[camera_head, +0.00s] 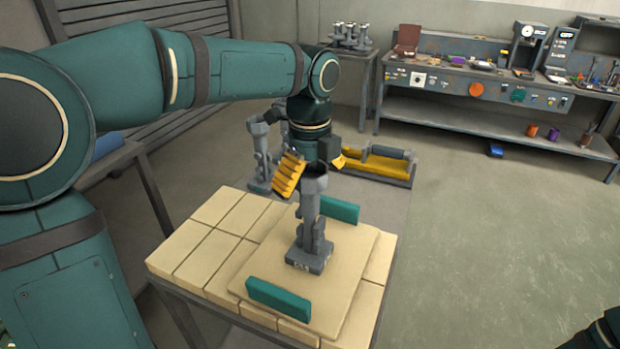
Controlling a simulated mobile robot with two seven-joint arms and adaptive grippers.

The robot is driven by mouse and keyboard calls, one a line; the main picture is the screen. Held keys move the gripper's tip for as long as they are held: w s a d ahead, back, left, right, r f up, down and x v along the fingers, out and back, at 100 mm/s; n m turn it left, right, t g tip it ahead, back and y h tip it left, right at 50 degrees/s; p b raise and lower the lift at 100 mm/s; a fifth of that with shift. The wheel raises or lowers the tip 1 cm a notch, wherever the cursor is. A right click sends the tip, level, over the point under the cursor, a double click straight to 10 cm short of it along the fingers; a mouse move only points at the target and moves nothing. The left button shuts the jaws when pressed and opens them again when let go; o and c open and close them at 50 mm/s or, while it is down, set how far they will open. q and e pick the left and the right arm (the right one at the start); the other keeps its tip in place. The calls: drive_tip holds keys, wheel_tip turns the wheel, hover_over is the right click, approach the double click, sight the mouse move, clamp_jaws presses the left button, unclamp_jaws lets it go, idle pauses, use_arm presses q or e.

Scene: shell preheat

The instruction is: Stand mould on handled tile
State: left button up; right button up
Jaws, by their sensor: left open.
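A grey mould (309,235) with a cup-like top stands upright on the handled tile (345,262), a cream slab with two teal handles (279,298). Its foot appears to rest on the slab between the handles. My left gripper (316,166) is open, its yellow fingers spread to either side of the mould's top in this view. The mould's top hides part of the space between the fingers, and I cannot tell whether they touch it. My right gripper is out of view; only a dark bit of my right arm shows at the bottom right corner.
The tile lies on a table topped with cream bricks (205,213). Another grey mould (260,155) stands behind it, near a yellow and grey item (375,166) beyond the table. Several grey moulds (350,36) stand on a back stand.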

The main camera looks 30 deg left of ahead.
use_arm(q)
wheel_tip(320, 180, up, 12)
drive_tip(key=p, duration=0.3)
idle(0.6)
